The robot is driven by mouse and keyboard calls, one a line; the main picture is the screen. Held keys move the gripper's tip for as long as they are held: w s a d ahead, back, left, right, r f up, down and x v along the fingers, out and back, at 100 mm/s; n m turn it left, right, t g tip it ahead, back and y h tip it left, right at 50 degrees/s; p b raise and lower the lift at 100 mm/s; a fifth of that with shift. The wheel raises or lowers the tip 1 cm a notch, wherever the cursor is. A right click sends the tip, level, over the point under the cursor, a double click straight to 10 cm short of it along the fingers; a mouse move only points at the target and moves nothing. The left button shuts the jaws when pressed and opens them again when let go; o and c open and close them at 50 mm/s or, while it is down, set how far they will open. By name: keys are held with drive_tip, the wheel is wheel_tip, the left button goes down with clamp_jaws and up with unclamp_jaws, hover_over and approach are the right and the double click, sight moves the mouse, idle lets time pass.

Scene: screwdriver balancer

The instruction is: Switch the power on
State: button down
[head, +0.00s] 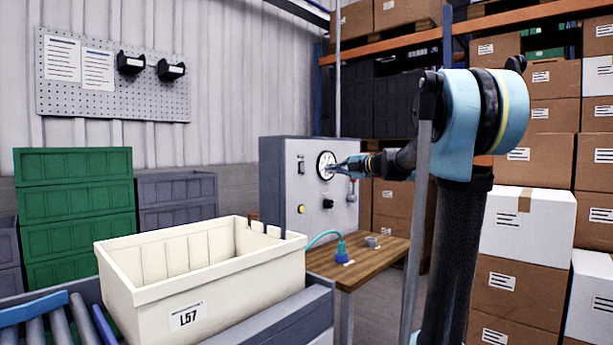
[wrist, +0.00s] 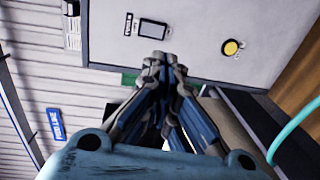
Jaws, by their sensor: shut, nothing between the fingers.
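A grey control cabinet (head: 280,185) stands on the wooden bench. Its front carries a small dark rectangular switch (head: 301,164), with a yellow round button (head: 301,209) below it. In the wrist view the dark switch (wrist: 153,29) shows just beyond my fingertips, with the yellow button (wrist: 231,47) to its right. Whether the switch is on or off cannot be told. My gripper (head: 336,168) is shut and empty, pointing at the cabinet front and overlapping the round gauge (head: 325,161) in the head view. In the wrist view its fingertips (wrist: 160,58) meet and appear apart from the switch.
A black knob (head: 328,203) and a lever (head: 351,191) sit on the cabinet's right side. A teal hose (head: 322,236) with a blue fitting (head: 341,250) lies on the bench (head: 376,262). A cream crate (head: 205,290) stands in front, left of the bench.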

sight(302, 167)
idle(0.3)
drive_tip(key=x, duration=1.4)
drive_tip(key=shift+a, duration=0.1)
